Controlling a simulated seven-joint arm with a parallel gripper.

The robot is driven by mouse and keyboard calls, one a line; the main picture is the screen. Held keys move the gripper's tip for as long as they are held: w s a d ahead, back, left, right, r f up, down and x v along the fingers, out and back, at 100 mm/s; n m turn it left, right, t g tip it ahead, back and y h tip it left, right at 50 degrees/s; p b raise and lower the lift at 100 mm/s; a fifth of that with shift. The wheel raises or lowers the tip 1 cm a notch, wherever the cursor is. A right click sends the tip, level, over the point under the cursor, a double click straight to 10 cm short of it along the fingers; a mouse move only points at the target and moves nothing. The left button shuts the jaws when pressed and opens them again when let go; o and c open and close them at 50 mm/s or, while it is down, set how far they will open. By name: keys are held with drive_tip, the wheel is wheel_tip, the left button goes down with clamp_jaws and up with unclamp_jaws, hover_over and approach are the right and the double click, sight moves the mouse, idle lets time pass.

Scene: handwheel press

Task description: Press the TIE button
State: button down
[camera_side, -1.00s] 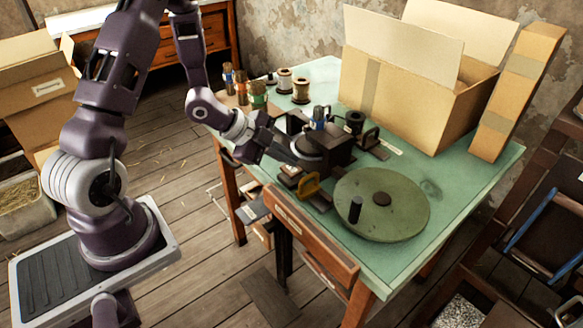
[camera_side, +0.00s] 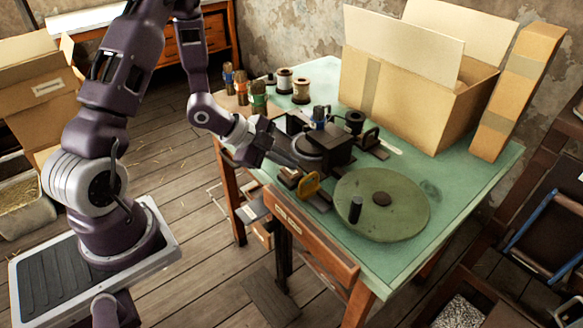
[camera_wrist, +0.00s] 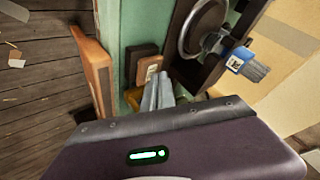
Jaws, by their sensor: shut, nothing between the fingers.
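The press (camera_side: 328,150) is a dark machine with a round wheel, standing on the green table. Small dark and tan blocks sit at its front; one tan block (camera_wrist: 150,69) with a pale mark shows in the wrist view, beside a dark brown block (camera_wrist: 141,58). I cannot read TIE on either, so I cannot tell which part is the button. My gripper (camera_side: 312,165) is shut and empty, low at the press's front left. In the wrist view its fingertips (camera_wrist: 162,80) appear close to the tan block; contact cannot be told.
A yellow part (camera_side: 308,187) stands close to the fingers. A large green disc (camera_side: 400,215) with a black knob lies to the right. Spools and brushes stand at the back left. An open cardboard box (camera_side: 415,95) fills the back. The green table (camera_side: 480,180) is bare at right.

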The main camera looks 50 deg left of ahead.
sight(287, 171)
drive_tip(key=shift+f, duration=0.35)
idle(0.4)
drive_tip(key=shift+r, duration=1.35)
drive_tip(key=shift+r, duration=2.5)
